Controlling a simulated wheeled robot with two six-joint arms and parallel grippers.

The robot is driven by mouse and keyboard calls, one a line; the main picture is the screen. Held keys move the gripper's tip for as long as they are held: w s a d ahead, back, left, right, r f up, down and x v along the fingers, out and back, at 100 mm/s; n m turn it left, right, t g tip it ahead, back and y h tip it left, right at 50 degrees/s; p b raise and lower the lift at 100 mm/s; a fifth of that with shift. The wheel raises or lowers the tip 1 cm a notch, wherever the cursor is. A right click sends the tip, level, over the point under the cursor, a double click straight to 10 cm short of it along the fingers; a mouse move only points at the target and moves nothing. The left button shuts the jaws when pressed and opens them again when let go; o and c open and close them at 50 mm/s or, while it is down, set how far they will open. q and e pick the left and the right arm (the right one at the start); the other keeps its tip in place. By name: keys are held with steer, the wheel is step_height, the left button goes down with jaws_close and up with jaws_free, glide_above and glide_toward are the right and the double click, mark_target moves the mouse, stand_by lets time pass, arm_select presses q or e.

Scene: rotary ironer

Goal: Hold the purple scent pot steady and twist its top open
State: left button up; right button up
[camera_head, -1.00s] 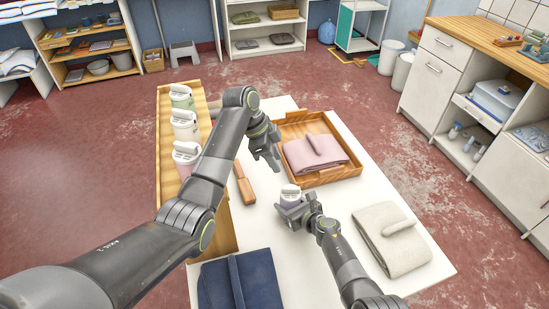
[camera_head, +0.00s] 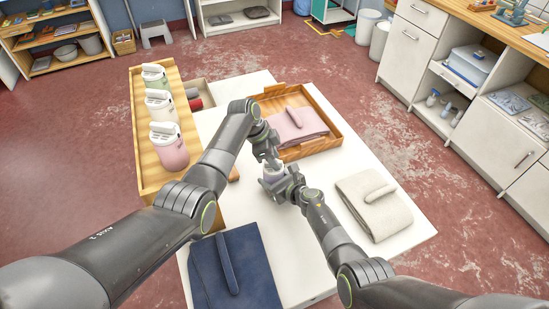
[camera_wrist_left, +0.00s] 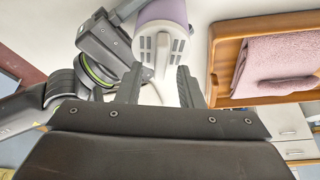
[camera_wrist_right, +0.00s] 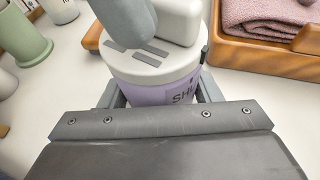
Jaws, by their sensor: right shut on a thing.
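The purple scent pot (camera_head: 272,169) stands upright on the white table. Its purple body (camera_wrist_right: 150,95) and pale vented top (camera_wrist_right: 150,70) show in the right wrist view. My right gripper (camera_head: 274,182) is shut around the body, with one finger on each side. My left gripper (camera_head: 266,158) points down at the top from above. In the left wrist view, its spread fingers (camera_wrist_left: 160,88) stand either side of the pale raised grip on the top (camera_wrist_left: 155,75), with a gap showing. Whether a finger touches the grip is unclear.
A wooden tray (camera_head: 333,117) with a folded pink cloth (camera_head: 297,126) lies behind the pot. A wooden stand (camera_head: 149,183) with green, white and pink pots is at left. A navy cloth (camera_head: 256,264) and a cream cloth (camera_head: 372,207) lie nearer. Both arms crowd the pot.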

arm_select(q)
steer(key=shift+d+f, duration=0.1)
steer(key=shift+f, duration=0.2)
jaws_close()
stand_by(0.4)
steer(key=n+t, duration=0.1)
steer(key=n, duration=0.1)
steer(key=n+t, duration=0.1)
steer(key=n, duration=0.2)
steer(key=shift+w+n+y, duration=0.1)
steer(key=shift+n+y, duration=0.2)
steer(key=shift+y, duration=0.1)
steer(key=shift+w+n+t+y, duration=0.1)
steer(key=shift+n+t+y, duration=0.3)
steer(key=shift+n, duration=0.9)
steer(key=shift+n+t+y, duration=0.3)
steer(key=shift+n+t, duration=0.1)
steer(key=shift+n, duration=0.9)
